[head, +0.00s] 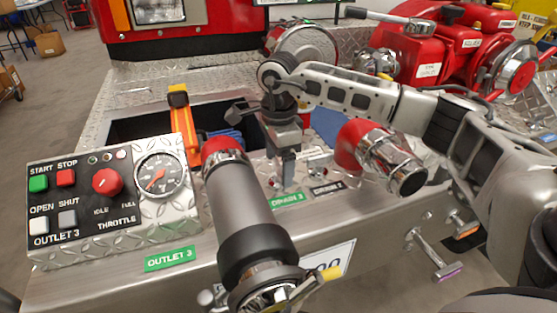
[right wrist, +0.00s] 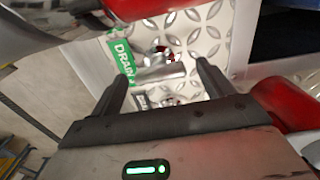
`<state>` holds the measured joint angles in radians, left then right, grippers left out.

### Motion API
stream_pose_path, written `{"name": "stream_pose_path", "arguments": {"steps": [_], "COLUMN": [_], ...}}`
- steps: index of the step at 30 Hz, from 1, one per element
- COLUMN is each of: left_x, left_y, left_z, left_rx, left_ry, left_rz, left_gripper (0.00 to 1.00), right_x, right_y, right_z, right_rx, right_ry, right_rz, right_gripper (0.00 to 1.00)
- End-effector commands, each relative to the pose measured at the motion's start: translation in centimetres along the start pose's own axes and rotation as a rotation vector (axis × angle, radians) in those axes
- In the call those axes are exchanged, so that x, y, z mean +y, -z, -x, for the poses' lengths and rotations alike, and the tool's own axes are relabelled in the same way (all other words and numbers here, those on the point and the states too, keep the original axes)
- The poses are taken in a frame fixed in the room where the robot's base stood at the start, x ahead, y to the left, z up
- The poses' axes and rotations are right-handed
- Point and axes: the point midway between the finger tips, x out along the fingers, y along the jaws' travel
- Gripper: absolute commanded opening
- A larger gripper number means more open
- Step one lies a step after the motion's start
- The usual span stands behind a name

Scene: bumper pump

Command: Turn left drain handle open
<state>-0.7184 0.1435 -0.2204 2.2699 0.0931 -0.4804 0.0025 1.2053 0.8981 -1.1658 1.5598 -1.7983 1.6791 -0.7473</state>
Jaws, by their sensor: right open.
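The left drain handle (head: 272,182) is a small silver lever on the diamond plate above the green drain label (head: 287,201). My right gripper (head: 287,180) points down just over it and hides part of it. In the right wrist view the silver handle (right wrist: 160,68) lies beside the green label (right wrist: 122,60), ahead of and between the two parted fingertips. The fingers are open with nothing held; contact with the handle cannot be told. A second silver drain handle (head: 318,166) sits to the right, above a black label (head: 328,188). My left gripper is not in view.
A large grey outlet pipe (head: 245,205) with a red elbow stands close left of the gripper. A red and chrome outlet (head: 385,160) is close right. The control panel (head: 110,205) is at left. An open recess with an orange lever (head: 186,125) lies behind.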

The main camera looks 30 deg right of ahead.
Motion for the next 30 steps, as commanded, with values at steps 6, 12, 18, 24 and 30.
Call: {"name": "stream_pose_path", "arguments": {"steps": [6, 12, 18, 24, 30], "left_x": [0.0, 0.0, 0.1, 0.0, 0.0], "left_y": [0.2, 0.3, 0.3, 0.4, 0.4], "left_z": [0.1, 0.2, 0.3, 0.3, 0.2], "left_rx": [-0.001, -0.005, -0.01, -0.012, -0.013], "left_ry": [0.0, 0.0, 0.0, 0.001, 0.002], "left_rz": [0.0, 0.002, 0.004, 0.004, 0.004], "left_gripper": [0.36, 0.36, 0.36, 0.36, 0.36], "right_x": [-0.1, -0.1, -0.1, 0.0, 0.0], "right_y": [0.0, -0.1, -0.1, 0.0, 0.0], "right_z": [3.1, 8.2, 12.6, 15.2, 15.9], "right_rx": [-0.003, -0.003, -0.003, -0.002, -0.002], "right_ry": [0.005, 0.007, 0.005, 0.003, 0.003], "right_rz": [0.0, 0.001, 0.001, 0.001, 0.001], "right_gripper": [0.8, 0.8, 0.8, 0.8, 0.8]}}
